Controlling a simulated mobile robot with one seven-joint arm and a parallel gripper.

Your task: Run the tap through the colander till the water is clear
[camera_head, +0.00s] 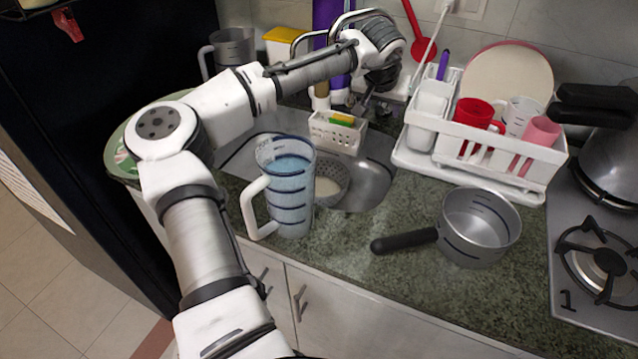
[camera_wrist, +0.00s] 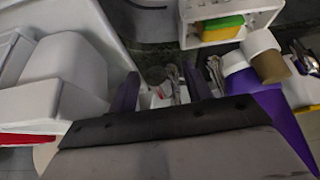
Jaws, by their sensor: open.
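The colander (camera_head: 335,172) is a grey perforated bowl in the sink (camera_head: 372,184), with something pale inside. A measuring jug hides part of its left side. The tap's chrome spout (camera_head: 350,17) arches behind my arm, which hides part of the tap. I cannot see whether water runs. My gripper (camera_head: 373,103) is at the back of the sink, by the metal tap fittings, above and behind the colander. In the wrist view my gripper's two dark fingers (camera_wrist: 160,92) are apart. Small metal parts show beyond and between them; contact cannot be told.
The jug (camera_head: 287,190) of bluish liquid stands at the sink's front edge. A white sponge caddy (camera_head: 337,135) sits behind the colander. A dish rack (camera_head: 487,150) is right, a saucepan (camera_head: 478,228) front right, a hob (camera_head: 598,275) far right. Counter around the saucepan is clear.

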